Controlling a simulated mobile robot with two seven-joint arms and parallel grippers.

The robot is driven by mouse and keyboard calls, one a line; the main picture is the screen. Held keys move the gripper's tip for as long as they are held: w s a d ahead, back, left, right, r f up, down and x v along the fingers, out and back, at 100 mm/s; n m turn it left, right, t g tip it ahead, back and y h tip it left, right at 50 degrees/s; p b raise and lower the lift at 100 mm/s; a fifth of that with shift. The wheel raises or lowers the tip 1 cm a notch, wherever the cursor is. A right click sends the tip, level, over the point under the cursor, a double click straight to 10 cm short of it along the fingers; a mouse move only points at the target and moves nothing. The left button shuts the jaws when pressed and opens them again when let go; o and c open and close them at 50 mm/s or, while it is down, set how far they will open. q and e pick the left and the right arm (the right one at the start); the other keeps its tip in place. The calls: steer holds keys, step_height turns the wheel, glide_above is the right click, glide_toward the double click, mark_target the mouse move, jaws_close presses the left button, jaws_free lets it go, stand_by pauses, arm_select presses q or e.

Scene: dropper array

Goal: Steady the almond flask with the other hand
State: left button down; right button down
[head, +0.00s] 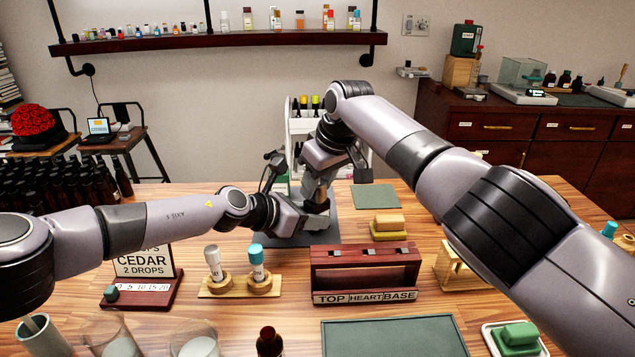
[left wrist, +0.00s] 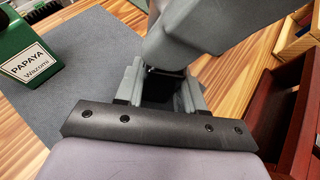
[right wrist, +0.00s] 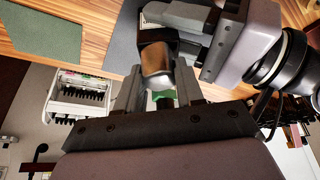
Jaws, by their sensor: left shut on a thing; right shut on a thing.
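The almond flask is mostly hidden between my two grippers over the grey mat (head: 285,238). In the right wrist view a shiny brown piece with a dark band (right wrist: 157,62), which appears to be part of it, shows between the fingers; no label is readable. My right gripper (head: 318,190) comes down from above and is shut on it. My left gripper (head: 318,215) reaches in from the left, low over the mat, and is shut too. In the left wrist view its fingers (left wrist: 160,88) close around something dark, largely covered by my right gripper.
A white rack (head: 298,125) is behind. A dark red TOP/HEART/BASE stand (head: 365,275), a wooden holder with two droppers (head: 238,288) and a CEDAR sign (head: 143,265) stand in front.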

steer(key=shift+r, duration=0.5)
steer(key=c, duration=0.6)
jaws_free()
steer(key=shift+r, duration=0.1)
steer(key=v, duration=1.2)
steer(key=shift+a, duration=0.1)
